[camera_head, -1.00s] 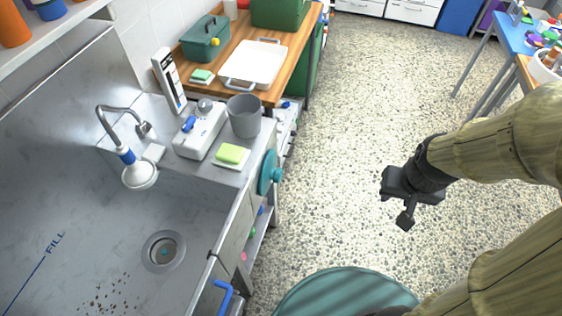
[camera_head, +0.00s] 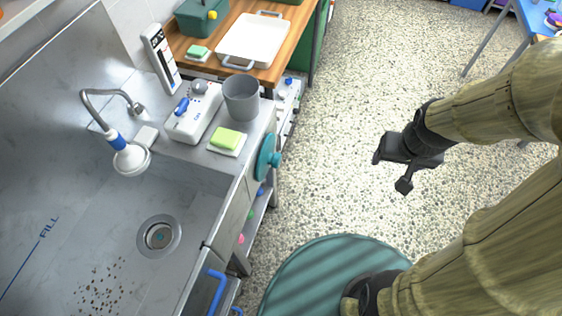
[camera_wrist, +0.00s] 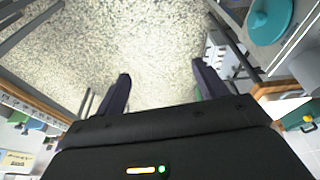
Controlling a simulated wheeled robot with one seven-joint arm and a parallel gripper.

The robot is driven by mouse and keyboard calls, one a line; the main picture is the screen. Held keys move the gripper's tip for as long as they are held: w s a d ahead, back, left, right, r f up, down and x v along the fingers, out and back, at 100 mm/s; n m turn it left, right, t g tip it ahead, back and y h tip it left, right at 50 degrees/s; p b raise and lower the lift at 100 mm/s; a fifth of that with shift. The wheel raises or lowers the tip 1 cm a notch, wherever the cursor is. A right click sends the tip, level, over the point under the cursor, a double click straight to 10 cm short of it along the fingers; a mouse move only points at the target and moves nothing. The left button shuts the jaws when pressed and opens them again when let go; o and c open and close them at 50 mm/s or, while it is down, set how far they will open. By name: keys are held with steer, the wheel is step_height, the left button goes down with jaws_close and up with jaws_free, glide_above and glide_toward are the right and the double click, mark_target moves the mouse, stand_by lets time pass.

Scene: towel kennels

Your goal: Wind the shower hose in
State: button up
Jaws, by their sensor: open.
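The shower head (camera_head: 131,160) is white with a blue collar and hangs over the steel sink basin. Its grey hose (camera_head: 99,93) arches up behind it near the back wall. A teal round wheel with a knob (camera_head: 267,156) is on the front of the sink unit; it also shows in the wrist view (camera_wrist: 268,20). Whether the hose joins this wheel is hidden. My gripper (camera_head: 389,163) is over the speckled floor, well to the right of the wheel and apart from it. In the wrist view its two fingers (camera_wrist: 160,85) are spread, with nothing between them.
A grey bucket (camera_head: 241,98), a white box with a blue lever (camera_head: 194,114) and a green sponge (camera_head: 226,139) stand on the sink ledge. A wooden counter with a white tray (camera_head: 254,42) lies behind. A blue table (camera_head: 535,18) is at right. Open floor lies between.

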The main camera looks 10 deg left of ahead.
mark_target(272, 159)
steer(key=w+a+f+n+t+y+b, duration=0.25)
steer(key=w+f+n+t+b, duration=0.3)
steer(key=w+f+b, duration=0.8)
steer(key=w+a+f+n+y+b, duration=0.2)
steer(key=a+f+n+y+b, duration=0.1)
steer(key=f+b, duration=0.15)
steer(key=w+a+f+n+y+b, duration=0.2)
steer(key=a+f+y+b, duration=0.15)
steer(key=f, duration=0.25)
steer(key=s+a+f+n+g+y+b, duration=0.2)
steer(key=s+f+n+g+y+b, duration=0.4)
steer(key=s+f+g+y+b, duration=0.1)
steer(key=shift+s+a+y+b, duration=0.2)
steer(key=shift+a+y+b, duration=0.15)
steer(key=shift+y+b, duration=0.55)
steer(key=w+a+b, duration=0.1)
steer(key=a+b, duration=0.2)
steer(key=a, duration=1.4)
steer(key=shift+w+a, duration=0.2)
steer(key=shift+w, duration=0.05)
